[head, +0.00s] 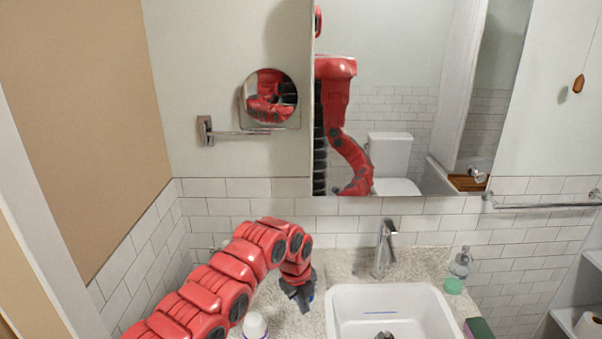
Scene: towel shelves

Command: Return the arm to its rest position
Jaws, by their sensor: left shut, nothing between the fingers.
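My left arm comes in from the lower left and bends down over the counter. My left gripper (302,296) points down just left of the white sink, above the speckled counter. It is shut and holds nothing. My right gripper is not in view. The wall mirror (400,60) and the small round mirror (270,95) show reflections of my red arm.
The white sink (345,302) with a chrome faucet (386,245) is right of the gripper. A white bottle (254,326) stands close to the arm. A soap dispenser (460,262), green item (453,286) and sponge (478,328) are at right. A towel bar (545,206) crosses the right wall.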

